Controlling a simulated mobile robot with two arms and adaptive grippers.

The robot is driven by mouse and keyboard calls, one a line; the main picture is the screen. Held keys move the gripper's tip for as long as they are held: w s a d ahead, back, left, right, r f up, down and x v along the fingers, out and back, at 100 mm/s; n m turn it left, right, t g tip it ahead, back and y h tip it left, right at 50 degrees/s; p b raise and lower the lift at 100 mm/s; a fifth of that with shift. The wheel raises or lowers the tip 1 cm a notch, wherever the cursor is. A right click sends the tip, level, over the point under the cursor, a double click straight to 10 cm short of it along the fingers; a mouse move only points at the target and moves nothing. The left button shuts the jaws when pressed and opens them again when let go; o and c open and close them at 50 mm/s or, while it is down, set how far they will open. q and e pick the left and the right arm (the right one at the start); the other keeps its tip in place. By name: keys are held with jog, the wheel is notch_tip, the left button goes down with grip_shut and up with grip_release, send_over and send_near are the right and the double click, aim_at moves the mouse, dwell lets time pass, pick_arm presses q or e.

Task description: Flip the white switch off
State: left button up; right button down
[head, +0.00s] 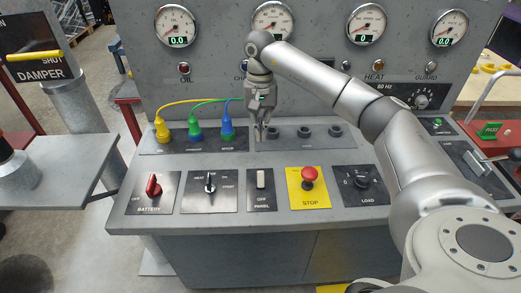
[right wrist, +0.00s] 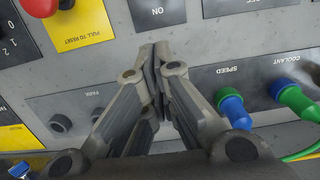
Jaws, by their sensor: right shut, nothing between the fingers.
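The white switch (head: 261,179) is a small rocker on a black plate marked PANEL, with OFF printed below it, in the middle of the grey console's front row. My right gripper (head: 261,140) points down above and behind it, near the console's back row, apart from the switch. The right wrist view shows its fingers shut together (right wrist: 157,52) with nothing between them. My left gripper is not in view.
The red battery switch (head: 153,186) and a black knob (head: 210,183) stand left of the white switch. The red stop button (head: 308,178) is on its right. Yellow, green and blue plugs with cables (head: 195,130) stand left of my gripper. Gauges line the panel behind.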

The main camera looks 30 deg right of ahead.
jog(key=p, duration=0.1)
send_near(261, 167)
jog(key=shift+f, duration=0.25)
notch_tip(261, 167, down, 6)
jog(key=shift+s+a+r+p, duration=0.15)
jog(key=shift+s+r+p, duration=0.1)
jog(key=shift+p, duration=0.8)
jog(key=shift+s+a+r+p, duration=0.35)
jog(key=shift+s+r+p, duration=0.05)
jog(key=shift+s+p, duration=0.15)
jog(key=shift+s+a+r+p, duration=0.3)
jog(key=shift+s+r+p, duration=0.1)
jog(key=shift+s+p, duration=0.1)
jog(key=shift+s+a+r, duration=0.15)
jog(key=shift+s+a, duration=0.1)
jog(key=shift+s, duration=0.15)
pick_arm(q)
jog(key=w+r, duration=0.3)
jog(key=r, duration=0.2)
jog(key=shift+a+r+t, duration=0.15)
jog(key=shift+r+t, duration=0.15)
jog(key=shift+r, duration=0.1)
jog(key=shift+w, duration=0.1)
